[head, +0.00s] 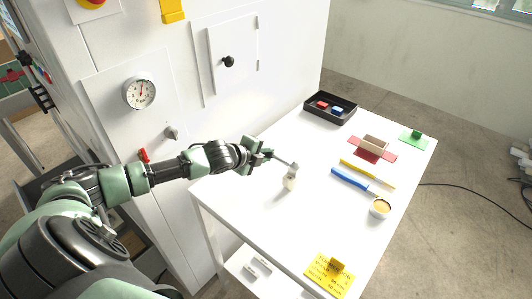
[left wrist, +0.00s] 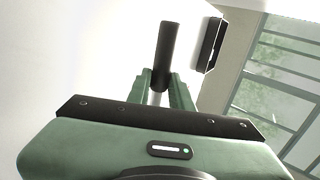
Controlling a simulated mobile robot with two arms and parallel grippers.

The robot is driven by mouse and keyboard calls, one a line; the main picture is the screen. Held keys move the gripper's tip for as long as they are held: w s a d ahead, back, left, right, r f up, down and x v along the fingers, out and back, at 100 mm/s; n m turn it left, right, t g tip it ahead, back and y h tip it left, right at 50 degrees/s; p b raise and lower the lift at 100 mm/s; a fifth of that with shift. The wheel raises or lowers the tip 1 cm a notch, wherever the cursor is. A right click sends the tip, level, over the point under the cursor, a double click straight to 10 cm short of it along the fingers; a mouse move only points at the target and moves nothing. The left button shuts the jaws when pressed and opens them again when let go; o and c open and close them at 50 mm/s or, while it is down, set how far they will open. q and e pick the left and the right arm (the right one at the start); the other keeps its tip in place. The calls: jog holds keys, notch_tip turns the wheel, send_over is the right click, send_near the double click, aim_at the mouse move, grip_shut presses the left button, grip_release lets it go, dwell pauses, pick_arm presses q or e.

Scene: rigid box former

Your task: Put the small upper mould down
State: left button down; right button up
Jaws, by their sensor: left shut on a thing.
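My left gripper (head: 262,155) is over the left part of the white table (head: 262,212). In the left wrist view a dark round grip (left wrist: 167,50) stands up between the green fingers (left wrist: 163,88). The pale block itself is not visible there. My right gripper is out of view.
A black tray (head: 313,111) holds a red and a blue block. A beige box (head: 375,144) sits on a red mat. A yellow tool (head: 367,174), a blue tool (head: 352,181) and a cup (head: 380,209) lie right. A yellow plate (head: 328,278) is at the front. The table centre is clear.

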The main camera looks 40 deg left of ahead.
pick_arm(q)
jog(key=shift+r, duration=0.1)
jog(key=c, duration=1.3)
grip_release()
jog(key=shift+o, duration=0.2)
jog(key=shift+s, duration=0.1)
jog(key=shift+s+a+r, duration=0.1)
jog(key=shift+s+r, duration=0.05)
jog(key=shift+s, duration=0.35)
jog(key=v, duration=1)
jog(key=shift+s+r, duration=0.3)
